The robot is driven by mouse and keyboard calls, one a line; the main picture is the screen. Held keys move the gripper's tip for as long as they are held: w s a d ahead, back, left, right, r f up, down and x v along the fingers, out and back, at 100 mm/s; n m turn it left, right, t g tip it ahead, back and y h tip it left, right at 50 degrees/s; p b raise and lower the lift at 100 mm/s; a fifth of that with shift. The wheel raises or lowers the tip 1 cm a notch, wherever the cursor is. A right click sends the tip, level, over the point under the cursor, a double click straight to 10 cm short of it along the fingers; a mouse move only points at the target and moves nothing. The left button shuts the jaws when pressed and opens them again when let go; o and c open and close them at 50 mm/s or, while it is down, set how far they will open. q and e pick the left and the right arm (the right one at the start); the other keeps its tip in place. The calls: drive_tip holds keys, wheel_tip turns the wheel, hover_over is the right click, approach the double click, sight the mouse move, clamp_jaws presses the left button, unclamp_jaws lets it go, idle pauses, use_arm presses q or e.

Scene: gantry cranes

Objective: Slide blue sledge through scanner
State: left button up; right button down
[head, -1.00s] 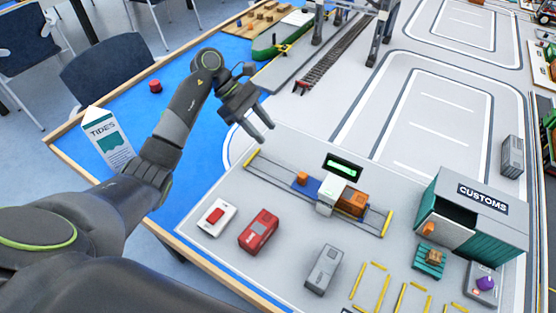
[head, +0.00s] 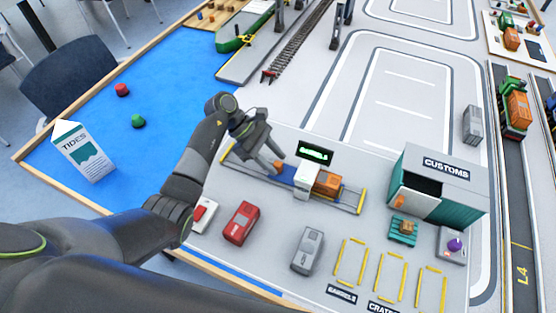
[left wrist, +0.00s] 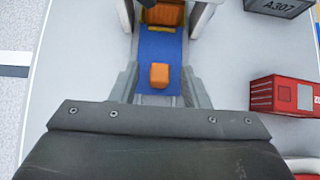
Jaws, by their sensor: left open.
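The blue sledge (head: 287,171) lies on a rail track, partly inside the white scanner arch (head: 305,178). It also shows in the left wrist view (left wrist: 158,50), with a small orange block (left wrist: 159,76) on its near end. An orange crate (head: 326,183) sits on the far side of the arch, partly hidden by it in the left wrist view (left wrist: 165,14). My left gripper (head: 265,170) is open at the sledge's left end. In the left wrist view its fingers (left wrist: 160,88) stand on either side of the orange block, with gaps. My right gripper is not in view.
A green-lit display (head: 315,151) stands behind the scanner. A red container (head: 241,223) and a grey container (head: 307,250) stand in front of the track. The customs shed (head: 437,180) is to the right.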

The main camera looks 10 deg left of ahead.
use_arm(q)
drive_tip(key=shift+x, duration=1.05)
clamp_jaws()
